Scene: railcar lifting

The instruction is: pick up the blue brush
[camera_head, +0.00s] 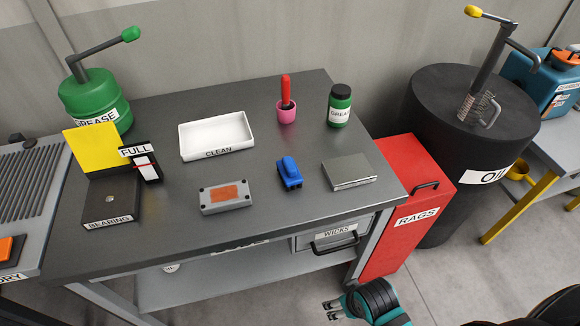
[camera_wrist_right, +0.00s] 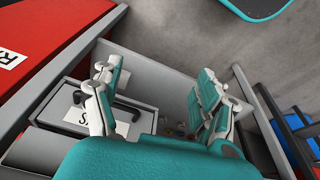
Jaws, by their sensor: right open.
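The blue brush (camera_head: 290,172) lies on the dark workbench top (camera_head: 130,245), right of the middle, between a grey block with an orange patch and a flat metal plate. My right gripper (camera_head: 333,309) is low in front of the bench, below the level of its top and well apart from the brush. In the right wrist view my right gripper (camera_wrist_right: 160,100) is open, with nothing between its fingers, facing the drawer and lower shelf. The brush does not show in that view. My left gripper is not in view.
A WICKS drawer (camera_head: 330,240) and a red RAGS cabinet (camera_head: 405,200) are near the gripper.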

